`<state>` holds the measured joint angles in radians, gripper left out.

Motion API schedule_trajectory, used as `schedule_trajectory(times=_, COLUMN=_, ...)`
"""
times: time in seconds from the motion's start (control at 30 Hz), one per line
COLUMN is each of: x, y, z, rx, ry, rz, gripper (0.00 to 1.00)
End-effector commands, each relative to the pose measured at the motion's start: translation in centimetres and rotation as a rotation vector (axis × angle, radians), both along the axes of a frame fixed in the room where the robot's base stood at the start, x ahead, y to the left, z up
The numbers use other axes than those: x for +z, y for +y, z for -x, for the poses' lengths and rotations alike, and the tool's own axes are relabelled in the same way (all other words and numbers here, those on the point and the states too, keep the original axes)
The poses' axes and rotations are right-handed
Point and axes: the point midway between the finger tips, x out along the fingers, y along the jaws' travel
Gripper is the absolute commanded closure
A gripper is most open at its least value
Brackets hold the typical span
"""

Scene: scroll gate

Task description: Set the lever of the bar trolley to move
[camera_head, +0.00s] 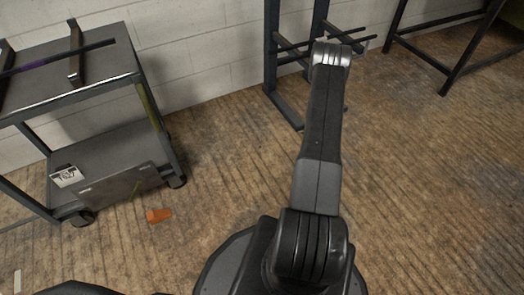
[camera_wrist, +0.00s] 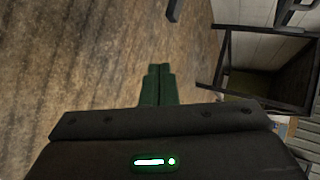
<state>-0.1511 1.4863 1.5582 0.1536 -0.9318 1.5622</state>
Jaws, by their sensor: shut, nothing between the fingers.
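The bar trolley (camera_head: 75,82), a dark two-shelf cart on casters, stands against the wall at the left of the head view. Dark bars lie across its top, one with a purple mark. A small orange piece (camera_head: 158,215), possibly the lever, shows low beside the trolley's lower panel. I cannot tell how it is attached or which way it is set. A white card (camera_head: 66,175) with dark print is at the lower shelf. My gripper (camera_wrist: 158,70) is shut and empty in the wrist view, pointing over bare floor. In the head view the gripper cannot be made out.
A dark upright rack (camera_head: 272,60) with pegs stands by the wall behind my arm. A dark-legged table (camera_head: 450,75) is at the upper right. A dark frame (camera_wrist: 225,60) shows at the right of the wrist view. Wooden floor (camera_head: 430,200) is clear on the right.

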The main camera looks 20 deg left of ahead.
Motion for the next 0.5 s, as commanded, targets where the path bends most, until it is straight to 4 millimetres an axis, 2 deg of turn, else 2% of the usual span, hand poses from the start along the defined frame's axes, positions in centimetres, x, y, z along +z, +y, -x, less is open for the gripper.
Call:
schedule_trajectory(times=0.03, x=-2.2, y=0.0, z=-0.2, rx=-0.040, ry=-0.056, rz=-0.050, gripper=1.00)
schedule_trajectory(times=0.2, x=-6.4, y=-0.3, z=-0.1, rx=-0.168, ry=-0.285, rz=-0.252, gripper=1.00)
schedule_trajectory(times=0.33, x=-9.0, y=-0.8, z=1.4, rx=-0.226, ry=-0.454, rz=-0.399, gripper=1.00)
schedule_trajectory(times=0.5, x=-11.0, y=-1.3, z=3.9, rx=-0.252, ry=-0.619, rz=-0.549, gripper=1.00)
